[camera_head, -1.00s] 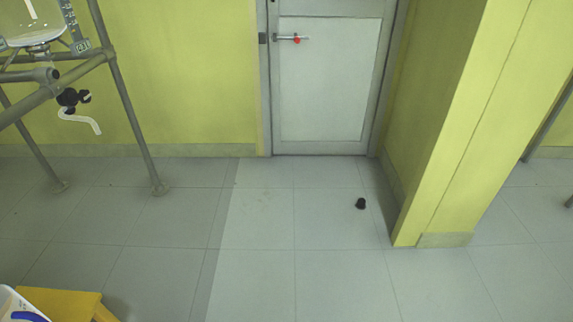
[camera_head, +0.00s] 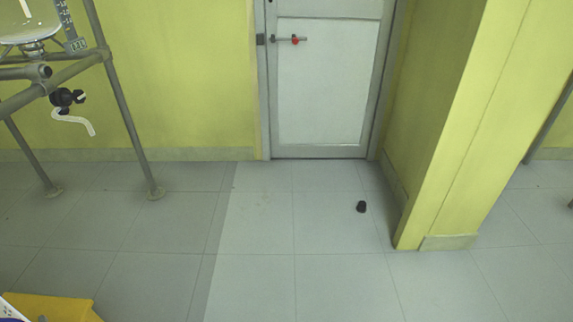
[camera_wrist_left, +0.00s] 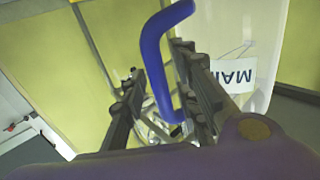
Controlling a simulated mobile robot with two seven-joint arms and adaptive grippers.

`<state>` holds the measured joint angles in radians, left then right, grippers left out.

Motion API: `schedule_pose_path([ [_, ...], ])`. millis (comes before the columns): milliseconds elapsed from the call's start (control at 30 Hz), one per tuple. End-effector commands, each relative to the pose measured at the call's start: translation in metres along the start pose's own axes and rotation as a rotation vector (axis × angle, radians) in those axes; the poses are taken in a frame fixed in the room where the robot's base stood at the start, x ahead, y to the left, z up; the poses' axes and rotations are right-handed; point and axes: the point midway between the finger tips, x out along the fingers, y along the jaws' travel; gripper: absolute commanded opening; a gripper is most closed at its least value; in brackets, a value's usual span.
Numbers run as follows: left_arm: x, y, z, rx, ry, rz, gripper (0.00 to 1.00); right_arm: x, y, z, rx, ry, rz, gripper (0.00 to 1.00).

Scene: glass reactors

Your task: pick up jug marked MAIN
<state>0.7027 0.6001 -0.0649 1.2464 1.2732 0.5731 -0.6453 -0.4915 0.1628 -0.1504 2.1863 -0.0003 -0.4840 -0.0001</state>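The jug (camera_wrist_left: 262,40) is whitish and translucent and fills the right of the left wrist view. It has a blue handle (camera_wrist_left: 155,60) and a white label (camera_wrist_left: 232,76) whose letters, partly covered, appear upside down and read as MAIN. My left gripper (camera_wrist_left: 160,62) is open, its two dark fingers apart on either side of the handle. I cannot tell whether a finger touches it. In the head view, only a sliver of the jug (camera_head: 14,308) shows at the bottom left corner. My right gripper is not in view.
A yellow stool (camera_head: 52,307) shows at the bottom left. A grey pipe frame (camera_head: 125,110) holds a glass reactor (camera_head: 28,28) with a black valve at the left. A small black object (camera_head: 361,207) lies on the floor. A yellow pillar (camera_head: 465,130) stands right of a closed door (camera_head: 322,80).

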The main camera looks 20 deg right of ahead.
Motion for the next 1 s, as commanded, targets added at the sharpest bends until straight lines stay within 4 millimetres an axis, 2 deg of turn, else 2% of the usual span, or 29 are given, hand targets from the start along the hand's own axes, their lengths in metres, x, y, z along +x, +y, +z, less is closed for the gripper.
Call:
schedule_pose_path([
  [33,0.000,0.000,0.000,0.000,0.000,0.000,0.17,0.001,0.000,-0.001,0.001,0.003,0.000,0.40],
  [167,0.000,0.000,0.000,0.000,0.000,0.000,0.00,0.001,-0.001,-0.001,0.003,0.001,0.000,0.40],
  [733,0.000,0.000,-0.004,0.000,0.002,0.000,0.00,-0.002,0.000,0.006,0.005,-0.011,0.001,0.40],
  [867,0.000,0.001,-0.014,-0.001,0.003,0.000,0.00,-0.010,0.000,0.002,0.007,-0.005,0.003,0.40],
  [1000,0.000,0.001,-0.035,-0.002,0.005,0.000,0.00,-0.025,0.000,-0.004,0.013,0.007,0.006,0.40],
])
